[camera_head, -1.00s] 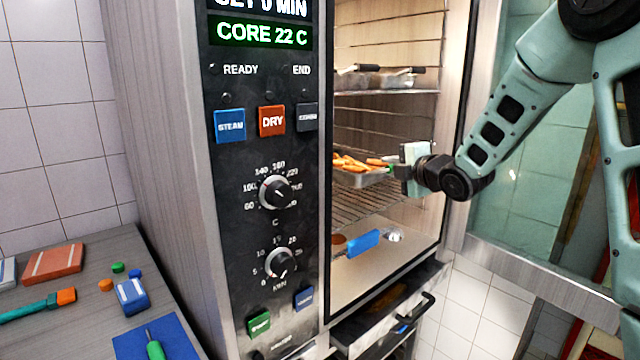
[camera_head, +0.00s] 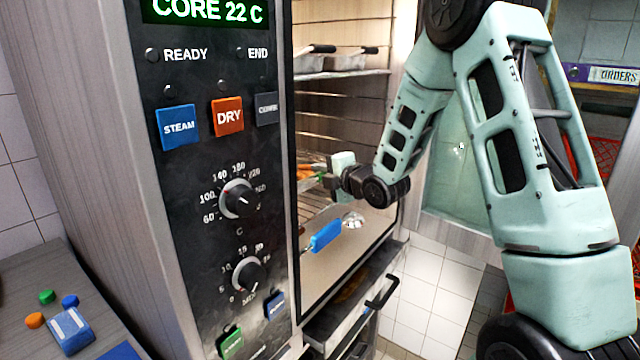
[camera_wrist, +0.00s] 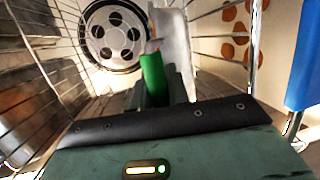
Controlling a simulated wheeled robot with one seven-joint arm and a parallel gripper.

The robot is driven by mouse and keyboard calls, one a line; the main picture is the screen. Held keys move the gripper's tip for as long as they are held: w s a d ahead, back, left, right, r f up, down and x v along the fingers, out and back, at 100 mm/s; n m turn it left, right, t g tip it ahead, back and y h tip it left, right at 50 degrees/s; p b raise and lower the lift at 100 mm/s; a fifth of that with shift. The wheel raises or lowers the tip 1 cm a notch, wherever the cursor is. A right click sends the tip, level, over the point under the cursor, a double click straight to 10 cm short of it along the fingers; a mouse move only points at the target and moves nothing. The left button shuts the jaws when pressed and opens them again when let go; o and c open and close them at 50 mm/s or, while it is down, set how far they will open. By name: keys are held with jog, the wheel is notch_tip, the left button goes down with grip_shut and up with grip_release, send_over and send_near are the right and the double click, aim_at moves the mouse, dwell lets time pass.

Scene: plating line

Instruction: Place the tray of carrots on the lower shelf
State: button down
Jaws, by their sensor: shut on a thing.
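The metal tray of carrots (camera_head: 311,180) is inside the open oven, partly hidden by the oven's front edge and my gripper. Orange carrots (camera_head: 304,172) show on top. My gripper (camera_head: 332,172) is shut on the tray's green handle at its right end. In the wrist view the green handle (camera_wrist: 152,76) is between my fingers (camera_wrist: 165,97), beside the pale metal tray side (camera_wrist: 174,48). The lower wire shelf (camera_head: 312,214) shows just below the tray. I cannot tell whether the tray touches it.
The upper shelf (camera_head: 345,73) holds metal pans (camera_head: 345,62) with dark handles. The control panel (camera_head: 200,260) borders the opening's left. A round fan (camera_wrist: 112,34) is at the back.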

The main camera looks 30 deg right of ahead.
aim_at(313, 183)
jog(key=shift+f, duration=1.5)
jog(key=c, duration=1.3)
grip_release()
jog(key=shift+f, duration=0.15)
jog(key=shift+c, duration=0.2)
jog(key=shift+s, duration=0.2)
jog(key=s+d+r+b, duration=0.1)
jog(key=s+b, duration=0.3)
jog(key=s, duration=0.7)
jog(key=shift+s+r, duration=0.25)
jog(key=shift+r, duration=0.4)
jog(key=shift+d, duration=0.1)
